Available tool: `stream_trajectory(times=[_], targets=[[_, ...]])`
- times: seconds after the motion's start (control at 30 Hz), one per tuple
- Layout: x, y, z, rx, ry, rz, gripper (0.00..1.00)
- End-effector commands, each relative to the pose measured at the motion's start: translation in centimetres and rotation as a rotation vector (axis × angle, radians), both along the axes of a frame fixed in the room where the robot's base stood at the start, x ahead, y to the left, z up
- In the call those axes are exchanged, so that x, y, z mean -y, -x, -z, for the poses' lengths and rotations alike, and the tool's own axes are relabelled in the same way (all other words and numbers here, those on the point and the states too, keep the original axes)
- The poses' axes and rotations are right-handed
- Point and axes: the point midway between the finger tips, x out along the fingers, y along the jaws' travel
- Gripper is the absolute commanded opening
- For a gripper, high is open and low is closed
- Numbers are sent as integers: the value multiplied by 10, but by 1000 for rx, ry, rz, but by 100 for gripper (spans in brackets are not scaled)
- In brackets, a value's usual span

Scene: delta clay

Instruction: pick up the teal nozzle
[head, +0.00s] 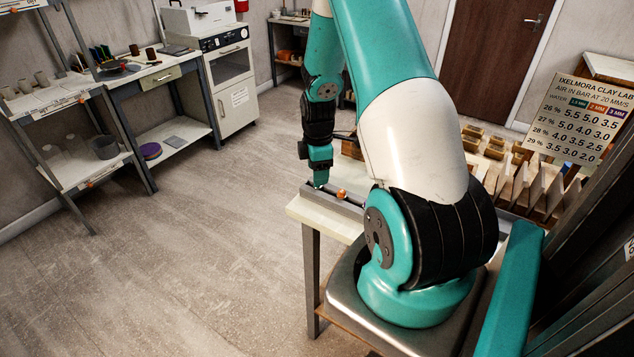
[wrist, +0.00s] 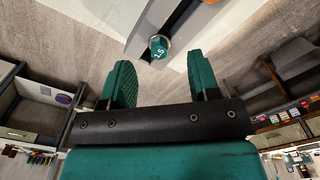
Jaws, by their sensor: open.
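The teal nozzle (wrist: 159,47), a small piece with white marking that reads like "1.5", sits at the end of a grey rail in the wrist view. My gripper (wrist: 160,63) is open, with one teal finger to each side of the nozzle in that view and a gap on both sides. Nothing is held. In the head view my gripper (head: 320,183) points down at the near left end of the rail on the pale bench. The nozzle cannot be made out there.
The grey rail (head: 333,198) carries an orange piece (head: 341,194). The pale bench (head: 325,220) holds it. Wooden blocks and upright boards (head: 512,186) stand at the right. Shelves (head: 75,170) and a white cabinet (head: 230,80) line the left wall. The floor between is clear.

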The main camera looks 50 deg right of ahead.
Motion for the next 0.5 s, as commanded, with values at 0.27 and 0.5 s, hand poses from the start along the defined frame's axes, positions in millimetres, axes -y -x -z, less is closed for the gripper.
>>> stream_trajectory(times=[0.27,0.5], targets=[[0,-1,31,-2,-1,0,56],[0,-1,34,0,0,0,56]])
